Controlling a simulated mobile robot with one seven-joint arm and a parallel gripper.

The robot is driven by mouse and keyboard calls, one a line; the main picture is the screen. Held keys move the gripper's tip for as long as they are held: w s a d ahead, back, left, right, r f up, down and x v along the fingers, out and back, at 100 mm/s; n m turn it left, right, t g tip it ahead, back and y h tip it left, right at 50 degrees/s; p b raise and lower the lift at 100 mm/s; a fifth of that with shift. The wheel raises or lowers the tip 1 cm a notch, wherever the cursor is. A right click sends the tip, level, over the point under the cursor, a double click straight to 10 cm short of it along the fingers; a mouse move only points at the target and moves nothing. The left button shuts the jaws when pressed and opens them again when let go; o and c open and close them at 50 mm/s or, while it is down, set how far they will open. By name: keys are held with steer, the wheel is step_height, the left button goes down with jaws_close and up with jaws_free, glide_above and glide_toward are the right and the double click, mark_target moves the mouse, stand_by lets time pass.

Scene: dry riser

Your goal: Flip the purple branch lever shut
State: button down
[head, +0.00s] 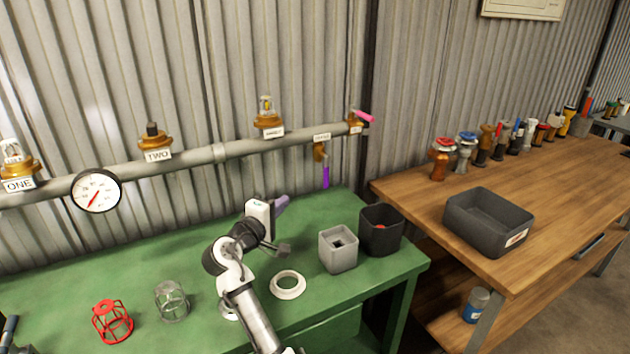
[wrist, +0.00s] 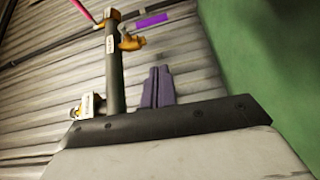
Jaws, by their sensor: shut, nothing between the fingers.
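The purple branch lever (head: 326,177) hangs straight down below a small brass valve (head: 320,152) under the right part of the grey pipe. In the wrist view the purple lever (wrist: 153,20) shows near the top, beside the brass valve (wrist: 131,41). My gripper (head: 283,202) is over the green bench, to the left of the lever and a little lower in the picture, apart from it. Its dark purple-grey fingers (wrist: 158,86) are together in the wrist view, with nothing between them.
The grey pipe (head: 240,146) runs along the corrugated wall with labelled brass fittings and a gauge (head: 96,190). A pink lever (head: 364,116) sits at its right end. A grey box (head: 338,252) and a black bin (head: 381,232) stand on the green bench (head: 225,249) below the purple lever.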

steer(key=shift+a, duration=0.1)
stand_by(0.3)
steer(key=p, duration=0.3)
glide_toward(326, 173)
steer(key=w+a+f, duration=0.2)
steer(key=w+a, duration=0.1)
steer(key=w, duration=0.2)
steer(key=d, duration=0.1)
steer(key=w+d, duration=0.1)
steer(key=d, duration=0.1)
steer(key=w+d+p, duration=0.1)
steer(key=shift+d+f, duration=0.1)
steer(key=shift+d, duration=0.1)
